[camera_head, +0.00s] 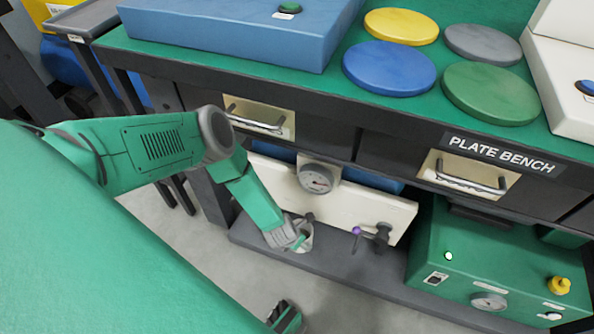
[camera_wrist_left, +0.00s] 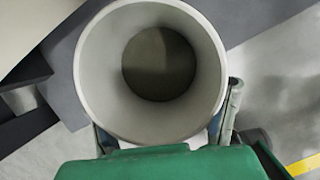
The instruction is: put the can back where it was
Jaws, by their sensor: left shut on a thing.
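The can is a pale, open-topped cylinder, seen from above in the left wrist view (camera_wrist_left: 150,112), where it looks empty. In the head view only a small pale part of the can (camera_head: 306,240) shows beside my left gripper (camera_head: 299,240), which hides most of it. The left gripper is shut on the can, low under the plate bench (camera_head: 400,118), at the dark lower shelf (camera_head: 345,277). I cannot tell whether the can touches the shelf.
Just behind the can is a cream panel (camera_head: 350,205) with a round gauge (camera_head: 316,178) and a purple-tipped lever (camera_head: 356,231). A green box with a gauge (camera_head: 440,280) stands right on the shelf. Drawer handles (camera_head: 256,120) jut out above.

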